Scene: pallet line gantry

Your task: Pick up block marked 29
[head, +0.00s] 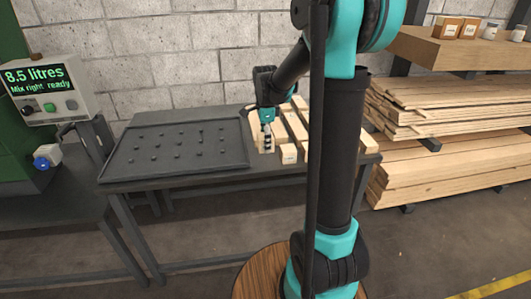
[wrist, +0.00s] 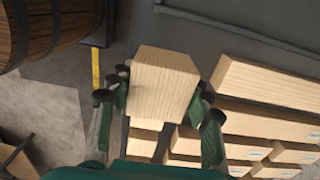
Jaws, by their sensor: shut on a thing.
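My gripper (head: 267,128) is over the right part of the dark table, among the pale wooden blocks. In the wrist view my gripper (wrist: 163,92) is shut on a pale wooden block (wrist: 165,68), one finger on each side. No number shows on the faces of this block that I see, so I cannot tell whether it is block 29. Other long wooden blocks (wrist: 265,85) lie beside and below it in the wrist view, some with small pale labels too small to read. In the head view, a block with a label (head: 288,154) lies right of my gripper.
A dark tray with several small pegs (head: 150,168) lies on the table's left part. A control box with a green screen (head: 42,88) stands at far left. Stacked planks (head: 430,150) fill the rack at right. A wooden barrel (wrist: 50,25) shows in the wrist view.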

